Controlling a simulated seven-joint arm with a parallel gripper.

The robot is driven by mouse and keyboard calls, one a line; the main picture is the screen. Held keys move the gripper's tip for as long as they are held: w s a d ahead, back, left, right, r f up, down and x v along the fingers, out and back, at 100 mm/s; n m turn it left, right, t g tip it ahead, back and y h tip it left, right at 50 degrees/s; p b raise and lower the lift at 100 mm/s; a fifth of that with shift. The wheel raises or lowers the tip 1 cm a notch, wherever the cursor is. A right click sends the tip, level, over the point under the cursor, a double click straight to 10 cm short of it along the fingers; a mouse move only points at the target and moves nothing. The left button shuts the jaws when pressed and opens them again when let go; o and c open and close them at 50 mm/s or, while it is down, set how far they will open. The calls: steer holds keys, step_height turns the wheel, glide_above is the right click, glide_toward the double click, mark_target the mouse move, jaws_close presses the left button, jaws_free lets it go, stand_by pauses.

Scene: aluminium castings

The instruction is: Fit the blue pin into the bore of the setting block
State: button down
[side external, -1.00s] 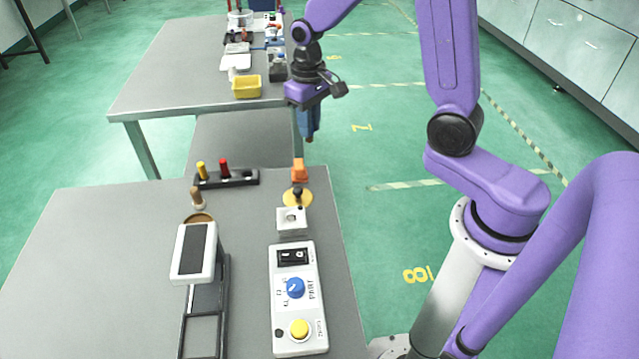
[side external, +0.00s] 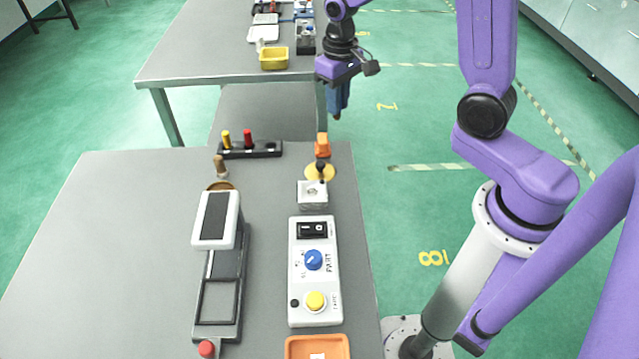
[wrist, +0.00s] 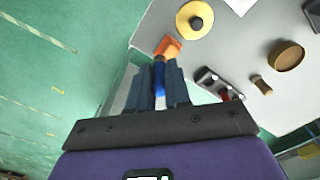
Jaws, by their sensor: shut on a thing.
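My gripper (side external: 338,112) hangs beyond the far right corner of the near table, past the orange block. In the wrist view my gripper (wrist: 158,85) is shut on the blue pin (wrist: 159,76), which sits between the two dark fingers. In the side view the pin is hard to tell from the fingers. A pale square block (side external: 312,194) with what looks like a round bore in its top stands on the near table; it appears to be the setting block. The pin is clear of it, on the far side of the orange block and yellow disc.
An orange block (side external: 322,146) and a yellow disc with a black knob (side external: 320,171) stand near the table's edge. A black rack (side external: 262,149) holds yellow and red pins. A control box (side external: 315,282) and a grey-and-white device (side external: 216,220) lie nearer. The table's left is free.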

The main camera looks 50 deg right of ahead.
steer(key=s+f, duration=0.3)
steer(key=f, duration=0.1)
steer(key=s+a+r+n, duration=0.3)
steer(key=s+a+r, duration=0.15)
steer(key=s, duration=0.35)
steer(key=s+a+r+n, duration=0.3)
steer(key=s+a+r, duration=0.15)
steer(key=s, duration=0.35)
steer(key=w+a+f, duration=0.1)
steer(key=w+f, duration=0.2)
steer(key=w, duration=0.1)
steer(key=w+a+f, duration=0.2)
steer(key=w+f, duration=0.2)
steer(key=w+a+f, duration=0.2)
steer(key=w+f, duration=0.2)
steer(key=w, duration=0.1)
steer(key=shift+w, duration=0.1)
steer(key=shift+f, duration=1.5)
steer(key=shift+f, duration=0.6)
